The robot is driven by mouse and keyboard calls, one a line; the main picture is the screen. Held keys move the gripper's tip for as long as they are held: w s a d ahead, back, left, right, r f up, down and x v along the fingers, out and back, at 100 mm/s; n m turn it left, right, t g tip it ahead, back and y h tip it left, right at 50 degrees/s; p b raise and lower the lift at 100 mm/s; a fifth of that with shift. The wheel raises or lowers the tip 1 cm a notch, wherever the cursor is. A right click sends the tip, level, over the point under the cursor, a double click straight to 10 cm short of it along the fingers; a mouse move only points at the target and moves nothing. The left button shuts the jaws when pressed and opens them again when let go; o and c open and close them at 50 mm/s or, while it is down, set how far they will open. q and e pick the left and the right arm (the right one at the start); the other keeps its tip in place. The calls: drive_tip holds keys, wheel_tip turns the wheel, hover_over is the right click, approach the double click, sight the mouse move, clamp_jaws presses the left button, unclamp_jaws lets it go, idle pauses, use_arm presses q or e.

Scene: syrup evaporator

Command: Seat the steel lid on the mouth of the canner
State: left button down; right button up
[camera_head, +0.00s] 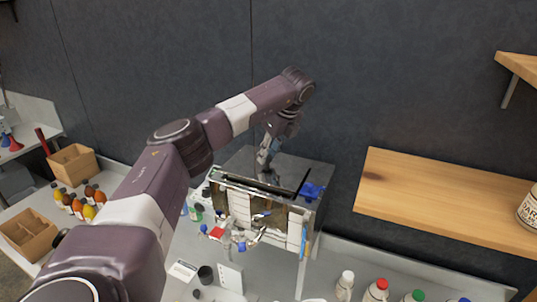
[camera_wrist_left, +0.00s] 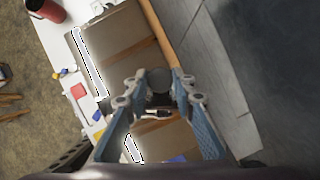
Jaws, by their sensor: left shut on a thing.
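The canner (camera_head: 272,212) is a shiny steel box on the bench in the middle of the head view, its front wall mirroring bottles and boxes. My left gripper (camera_head: 265,168) reaches down over its top from behind. The steel lid (camera_head: 240,167) seems to be the grey plate at the gripper; dark gaps show along its front and right. Whether it lies flat on the mouth cannot be told. In the left wrist view, the left gripper (camera_wrist_left: 155,113) has its blue-padded fingers around a small part, seemingly the lid's handle. My right gripper is out of view.
A wooden shelf (camera_head: 445,200) juts out at the right, with a jar (camera_head: 529,208) on it. Several capped bottles (camera_head: 376,291) stand along the front right. Wooden crates (camera_head: 72,163) and small bottles (camera_head: 80,203) are at the left. The dark wall is close behind the canner.

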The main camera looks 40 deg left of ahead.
use_arm(q)
drive_tip(key=shift+f, duration=0.35)
idle(0.3)
idle(0.4)
drive_tip(key=c, duration=1.5)
unclamp_jaws()
drive_tip(key=shift+c, duration=0.2)
drive_tip(key=shift+o, duration=0.2)
drive_tip(key=o, duration=0.4)
drive_tip(key=shift+r, duration=3.5)
drive_tip(key=shift+f, duration=0.1)
